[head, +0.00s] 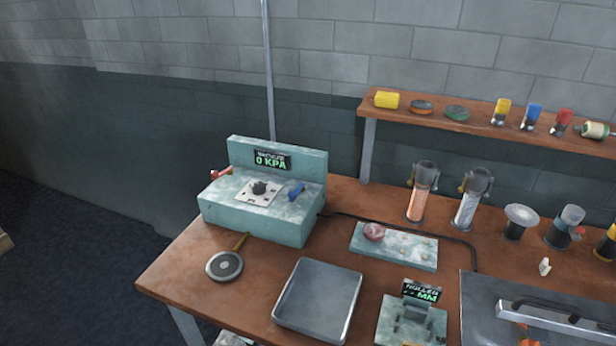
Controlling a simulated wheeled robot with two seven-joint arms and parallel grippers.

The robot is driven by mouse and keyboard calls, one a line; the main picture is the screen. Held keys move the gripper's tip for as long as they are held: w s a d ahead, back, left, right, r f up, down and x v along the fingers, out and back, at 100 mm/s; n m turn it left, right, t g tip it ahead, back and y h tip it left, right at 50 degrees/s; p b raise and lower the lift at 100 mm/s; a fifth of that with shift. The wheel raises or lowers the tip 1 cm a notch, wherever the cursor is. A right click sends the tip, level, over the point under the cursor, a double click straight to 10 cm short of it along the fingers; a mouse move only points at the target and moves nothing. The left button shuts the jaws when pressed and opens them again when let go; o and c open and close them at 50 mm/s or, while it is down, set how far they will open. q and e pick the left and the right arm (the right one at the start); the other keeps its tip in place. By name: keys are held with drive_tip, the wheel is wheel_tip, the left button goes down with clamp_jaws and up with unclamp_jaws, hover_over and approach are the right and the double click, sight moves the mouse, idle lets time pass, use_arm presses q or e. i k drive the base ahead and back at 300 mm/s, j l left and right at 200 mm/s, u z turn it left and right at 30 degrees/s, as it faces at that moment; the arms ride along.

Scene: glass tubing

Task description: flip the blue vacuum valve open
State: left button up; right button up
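The blue vacuum valve (296,191) is a small blue lever on the right of the top of a pale teal vacuum box (255,231). The box stands at the back left of the wooden table. Its display (272,160) reads 0 KPA. A red lever (222,173) is on the box's left, and a dark knob (260,187) on a white plate sits between the two levers. Neither of my grippers shows in the head view.
A round grey disc with a handle (224,265) and a metal tray (317,338) lie in front of the box. A teal slab (394,254) and a roller stand (412,320) are to the right. A shelf (470,128) with several small items runs along the wall. Bare table (185,268) shows at the left.

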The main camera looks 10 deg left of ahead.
sight(293, 195)
drive_tip(key=j+z, duration=0.5)
drive_tip(key=z, duration=0.2)
drive_tip(key=k, duration=0.05)
